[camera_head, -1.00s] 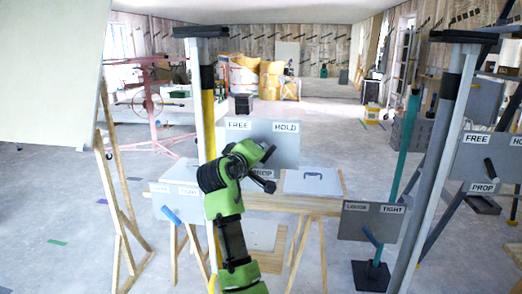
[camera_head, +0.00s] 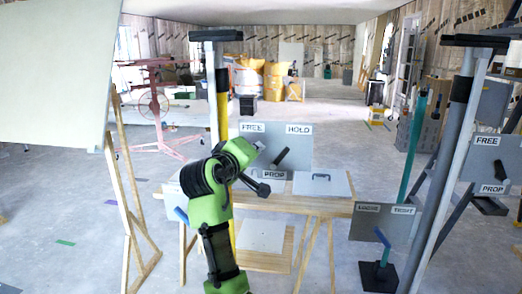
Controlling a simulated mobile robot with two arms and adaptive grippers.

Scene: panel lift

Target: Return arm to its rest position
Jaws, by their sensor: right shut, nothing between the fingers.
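My right arm, green and black, rises from the bottom centre in the head view and bends at its top. My right gripper (camera_head: 263,189) is small and dark at its end, shut and empty, in front of the lower left of the grey FREE/HOLD/PROP panel (camera_head: 299,143). The panel's dark lever (camera_head: 281,157) is tilted up to the right, and the gripper appears apart from it. Part of the panel's left side is hidden by the arm. My left gripper is not in view.
A wooden trestle table (camera_head: 315,206) stands behind the arm. A prop post (camera_head: 218,95) rises behind the arm, and another (camera_head: 450,160) stands right, beside a LOOSE/TIGHT panel (camera_head: 371,222). A large pale board (camera_head: 55,75) leans on a wooden frame at left.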

